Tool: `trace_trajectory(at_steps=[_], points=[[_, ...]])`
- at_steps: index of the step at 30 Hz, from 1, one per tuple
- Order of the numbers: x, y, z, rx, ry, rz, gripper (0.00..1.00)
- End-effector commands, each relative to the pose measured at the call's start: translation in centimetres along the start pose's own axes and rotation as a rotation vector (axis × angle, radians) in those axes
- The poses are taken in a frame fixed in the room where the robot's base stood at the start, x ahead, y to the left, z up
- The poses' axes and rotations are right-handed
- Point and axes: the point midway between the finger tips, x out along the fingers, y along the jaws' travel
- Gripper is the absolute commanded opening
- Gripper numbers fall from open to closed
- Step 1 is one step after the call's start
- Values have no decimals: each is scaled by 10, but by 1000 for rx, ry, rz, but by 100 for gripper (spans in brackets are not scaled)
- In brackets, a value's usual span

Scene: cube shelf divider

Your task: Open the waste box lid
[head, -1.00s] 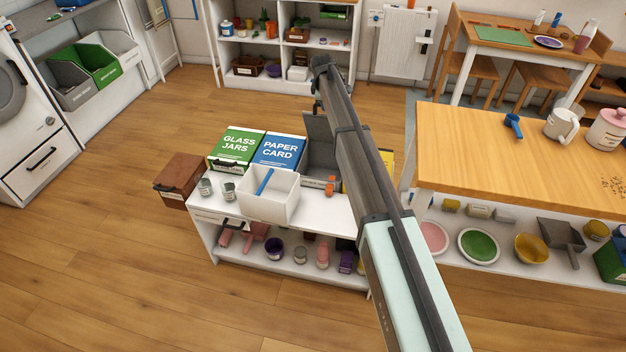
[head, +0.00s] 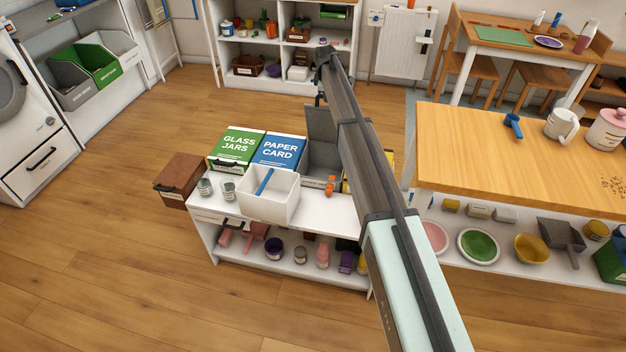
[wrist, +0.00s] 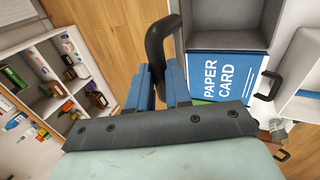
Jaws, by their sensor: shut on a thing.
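The grey waste box (head: 322,168) stands on the white low shelf unit, right of the paper card box (head: 281,151). Its grey lid (head: 319,122) stands raised, about upright, at the back of the box. The open inside shows in the wrist view (wrist: 226,25). My gripper (head: 320,98) is at the lid's top edge, partly hidden in the head view. In the wrist view my blue fingers (wrist: 164,86) are shut on the dark lid handle (wrist: 156,40). My arm hides the right side of the box.
The glass jars box (head: 236,147), a white bin with a blue tool (head: 268,194) and small jars (head: 205,187) stand on the unit (head: 319,211). An orange item (head: 330,186) stands before the waste box. A wooden worktop (head: 470,150) is to the right.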

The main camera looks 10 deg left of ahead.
Motion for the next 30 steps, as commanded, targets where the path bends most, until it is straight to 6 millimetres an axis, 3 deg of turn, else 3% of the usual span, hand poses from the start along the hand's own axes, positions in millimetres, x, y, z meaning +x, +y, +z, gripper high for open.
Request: trace_trajectory(at_steps=[17,30], points=[[11,41,0,1,0,1,2],[13,46,0,1,0,1,2]])
